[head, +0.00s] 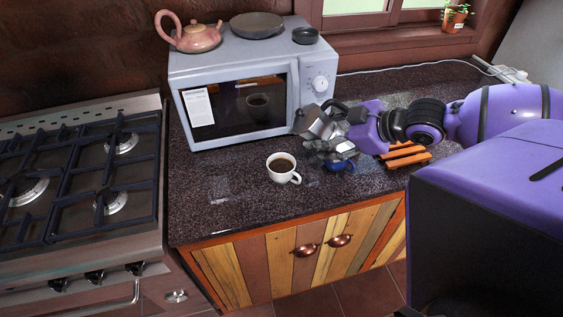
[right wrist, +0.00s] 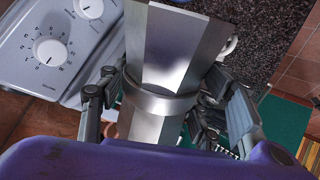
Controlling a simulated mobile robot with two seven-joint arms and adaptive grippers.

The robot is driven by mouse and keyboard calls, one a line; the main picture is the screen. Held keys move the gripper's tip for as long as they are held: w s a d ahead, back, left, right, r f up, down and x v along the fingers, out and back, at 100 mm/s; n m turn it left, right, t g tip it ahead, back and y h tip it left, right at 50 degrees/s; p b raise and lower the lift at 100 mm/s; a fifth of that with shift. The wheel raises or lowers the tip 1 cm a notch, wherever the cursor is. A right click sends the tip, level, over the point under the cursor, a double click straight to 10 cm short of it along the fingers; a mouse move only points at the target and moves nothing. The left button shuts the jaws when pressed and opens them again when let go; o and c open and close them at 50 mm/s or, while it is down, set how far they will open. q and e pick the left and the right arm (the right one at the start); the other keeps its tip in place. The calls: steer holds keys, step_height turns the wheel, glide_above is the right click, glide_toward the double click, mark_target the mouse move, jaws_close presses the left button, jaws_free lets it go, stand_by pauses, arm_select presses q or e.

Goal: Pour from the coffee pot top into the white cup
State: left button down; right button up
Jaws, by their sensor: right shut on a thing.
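The silver metal coffee pot top (head: 318,122) is tilted above the counter in front of the microwave. My right gripper (head: 328,141) is shut on it. In the right wrist view the faceted pot body (right wrist: 170,60) stands between the fingers and fills the middle. The white cup (head: 283,175) stands upright on the counter with dark liquid in it, below and left of the pot in the head view. A white piece of the cup (right wrist: 229,48) shows behind the pot in the right wrist view. The pot's spout cannot be made out clearly. My left gripper is not in view.
A microwave (head: 235,65) stands behind, carrying a pink teapot (head: 195,34), a pan (head: 257,24) and a small dark bowl (head: 305,35). A blue cup (head: 342,166) and a wooden rack (head: 405,155) are near my right gripper. A gas stove (head: 75,175) is at left.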

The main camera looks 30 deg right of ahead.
mark_target(343, 132)
steer(key=shift+d+r+m+t+y, duration=0.2)
steer(key=shift+d+m+t+y, duration=0.2)
steer(key=shift+t+y, duration=0.15)
steer(key=shift+s+d+y, duration=0.2)
steer(key=shift+d+y, duration=0.1)
steer(key=shift+y, duration=0.05)
steer(key=shift+t, duration=0.25)
steer(key=shift+d+m, duration=0.1)
steer(key=shift+m, duration=0.2)
steer(key=shift+s+d+f+m+t+y+b, duration=0.35)
steer(key=shift+d+m+t+y, duration=0.05)
steer(key=shift+d+t+y, duration=0.2)
steer(key=shift+s+d+f+m+t+y+b, duration=0.15)
steer(key=shift+d+f+m+t+y+b, duration=0.15)
steer(key=shift+m+t+y+b, duration=0.15)
steer(key=shift+s+d+r+m+t+y, duration=0.15)
steer(key=shift+r+m+t+y, duration=0.15)
steer(key=shift+t, duration=0.25)
steer(key=shift+r+t, duration=0.25)
steer(key=shift+t, duration=0.05)
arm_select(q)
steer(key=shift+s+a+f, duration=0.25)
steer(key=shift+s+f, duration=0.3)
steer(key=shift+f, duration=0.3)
arm_select(e)
steer(key=shift+d+m, duration=0.1)
steer(key=shift+m, duration=0.15)
